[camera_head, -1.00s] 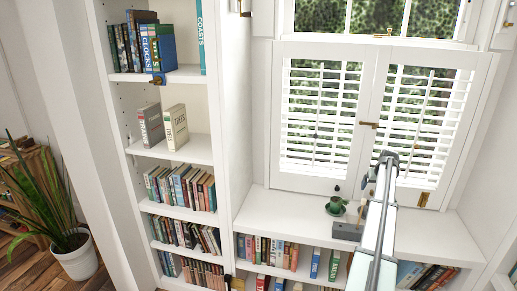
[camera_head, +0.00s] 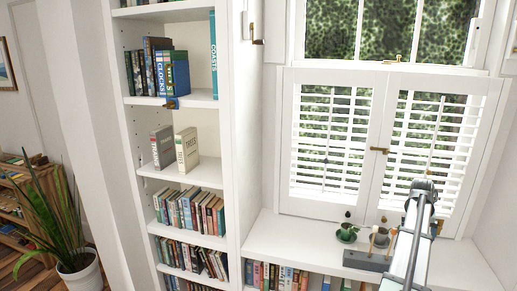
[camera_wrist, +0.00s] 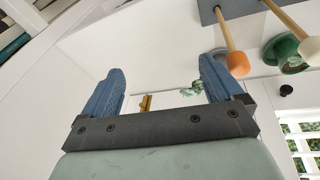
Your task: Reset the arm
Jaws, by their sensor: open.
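My gripper (camera_wrist: 165,68) is open and empty in the wrist view, with its two blue fingers spread apart and nothing between them touching them. My arm (camera_head: 413,240) reaches up from the lower right of the head view, over the window seat. I cannot make out the gripper's fingers in the head view.
A grey holder (camera_head: 366,261) with wooden-handled sticks and a green cup (camera_head: 347,233) stand on the white window seat (camera_head: 285,237). An orange-tipped stick (camera_wrist: 237,62) is near the right finger. White shelves with books (camera_head: 190,150) stand left; a potted plant (camera_head: 78,272) is farther left.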

